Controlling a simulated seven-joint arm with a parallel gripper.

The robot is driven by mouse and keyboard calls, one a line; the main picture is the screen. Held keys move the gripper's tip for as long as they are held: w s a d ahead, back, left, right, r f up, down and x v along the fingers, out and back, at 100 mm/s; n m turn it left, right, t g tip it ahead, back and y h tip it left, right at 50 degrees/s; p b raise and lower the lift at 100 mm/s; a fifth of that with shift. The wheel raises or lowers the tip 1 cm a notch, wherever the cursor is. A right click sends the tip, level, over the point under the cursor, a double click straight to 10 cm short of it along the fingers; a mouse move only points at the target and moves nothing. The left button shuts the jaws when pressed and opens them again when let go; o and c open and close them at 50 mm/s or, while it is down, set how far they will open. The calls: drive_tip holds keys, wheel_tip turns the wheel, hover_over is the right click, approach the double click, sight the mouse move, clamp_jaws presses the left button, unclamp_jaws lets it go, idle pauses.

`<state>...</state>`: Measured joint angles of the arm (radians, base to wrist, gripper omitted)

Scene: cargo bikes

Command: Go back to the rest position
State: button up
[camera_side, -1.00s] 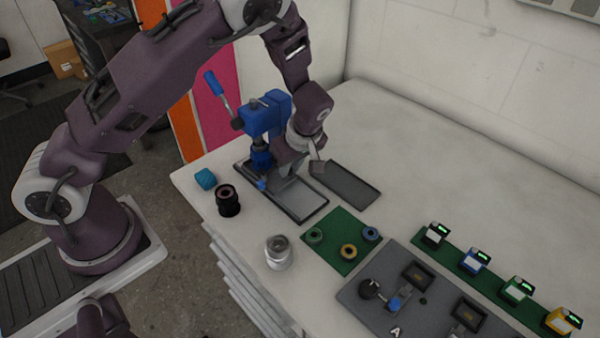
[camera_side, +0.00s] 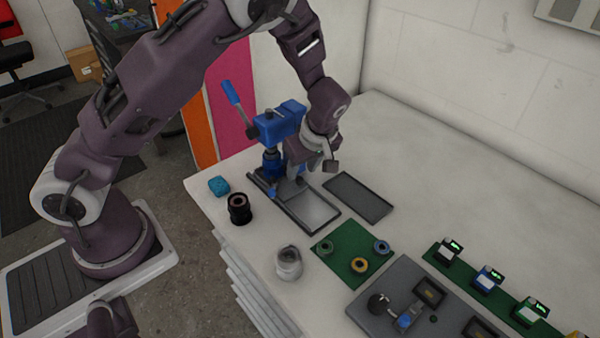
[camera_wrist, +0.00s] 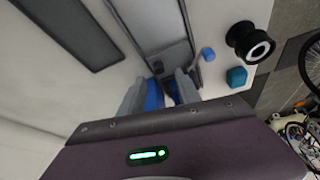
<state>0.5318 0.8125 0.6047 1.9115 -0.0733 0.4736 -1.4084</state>
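My gripper (camera_side: 311,170) is at the right side of the blue lever press (camera_side: 280,125), above the grey tray (camera_side: 318,213) at its foot. Its two fingers stand apart with nothing visible between their tips. In the wrist view, the fingers of my gripper (camera_wrist: 163,88) point at the tray, with blue parts showing between and behind them. My arm is bent over the bench, reaching in from the left. The exact gap between gripper and press is hard to judge.
A dark flat tray (camera_side: 358,197) lies right of the press. A teal block (camera_side: 219,186), a black cylinder (camera_side: 239,208) and a metal cup (camera_side: 289,263) stand near the front edge. A green mat (camera_side: 343,264) holds rings. The back right of the bench is clear.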

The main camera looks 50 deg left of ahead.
drive_tip(key=v, duration=0.3)
drive_tip(key=shift+d+r, duration=0.1)
drive_tip(key=shift+r, duration=0.25)
drive_tip(key=shift+s, duration=0.1)
drive_tip(key=s+d+r+m+t+h, duration=0.1)
drive_tip(key=s+r+m+t+h, duration=0.15)
drive_tip(key=s+r+m, duration=0.45)
drive_tip(key=s+d+r+m+t+h, duration=0.1)
drive_tip(key=s+d+r+m+h, duration=0.15)
drive_tip(key=s+r, duration=0.9)
drive_tip(key=s+r+m+t, duration=0.1)
drive_tip(key=s+r+m, duration=0.1)
drive_tip(key=s+m, duration=0.4)
drive_tip(key=shift+s+a, duration=0.2)
drive_tip(key=shift+a, duration=0.1)
